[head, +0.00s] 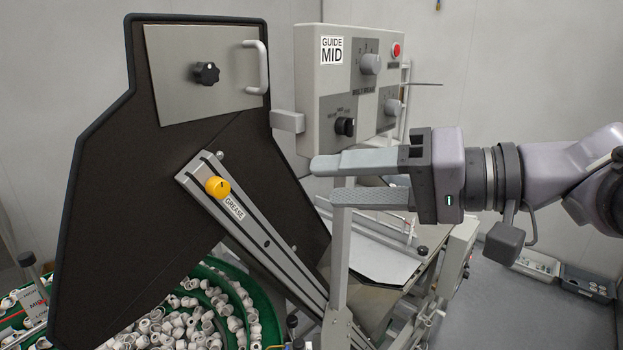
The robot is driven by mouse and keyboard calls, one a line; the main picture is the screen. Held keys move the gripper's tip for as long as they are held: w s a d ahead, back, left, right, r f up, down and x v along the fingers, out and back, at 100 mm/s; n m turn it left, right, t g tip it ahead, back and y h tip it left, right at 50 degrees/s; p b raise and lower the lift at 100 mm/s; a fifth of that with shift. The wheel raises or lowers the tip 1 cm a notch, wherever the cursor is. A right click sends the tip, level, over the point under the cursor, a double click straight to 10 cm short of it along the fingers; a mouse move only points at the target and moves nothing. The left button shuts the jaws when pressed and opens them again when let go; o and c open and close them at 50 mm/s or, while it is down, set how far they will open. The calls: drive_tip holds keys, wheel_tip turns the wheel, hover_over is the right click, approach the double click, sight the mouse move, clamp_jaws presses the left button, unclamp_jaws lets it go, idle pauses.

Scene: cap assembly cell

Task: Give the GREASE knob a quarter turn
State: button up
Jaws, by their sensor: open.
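The GREASE knob (218,187) is a round yellow knob with a dark mark on its face. It sits near the upper end of a slanted grey rail (265,240) on a dark panel. A white GREASE label (234,208) is fixed just below and to the right of it. My gripper (322,183) comes in from the right with its two fingers pointing left. The fingers are apart, one above the other, with nothing seen between them. The fingertips are to the right of the knob, well apart from it in the picture.
A grey control box (345,90) with a GUIDE MID label, several knobs and a red button stands above my gripper. A plate with a black knob (206,73) and a handle (257,67) is at upper left. White caps (185,325) fill a green bowl below.

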sight(225, 189)
drive_tip(key=x, duration=1.6)
drive_tip(key=shift+a+f, duration=0.1)
drive_tip(key=shift+a, duration=0.3)
drive_tip(key=shift+c, duration=0.4)
clamp_jaws()
